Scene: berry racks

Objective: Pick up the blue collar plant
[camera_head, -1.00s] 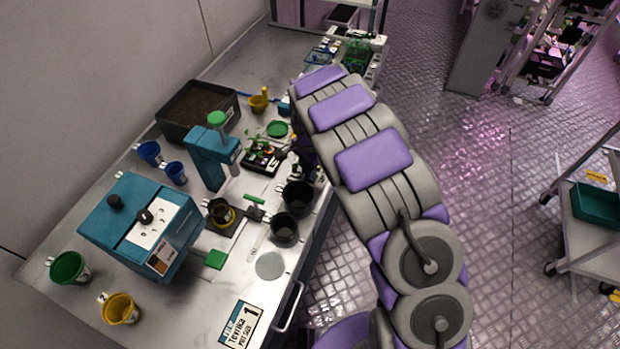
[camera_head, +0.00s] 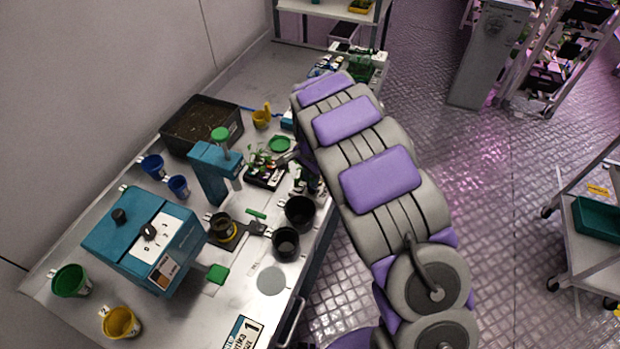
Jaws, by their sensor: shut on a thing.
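A small black tray (camera_head: 264,176) with several green seedlings (camera_head: 260,158) stands on the bench, left of my arm. My gripper (camera_head: 285,159) reaches from behind my arm to the tray's right side, mostly hidden. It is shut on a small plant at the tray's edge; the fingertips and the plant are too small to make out. I cannot pick out a blue collar on any seedling.
Black pots (camera_head: 299,212) stand close in front of the tray. A teal press (camera_head: 212,170) is to its left, with a soil bin (camera_head: 201,126) behind. A teal box (camera_head: 145,238) and coloured cups fill the left bench.

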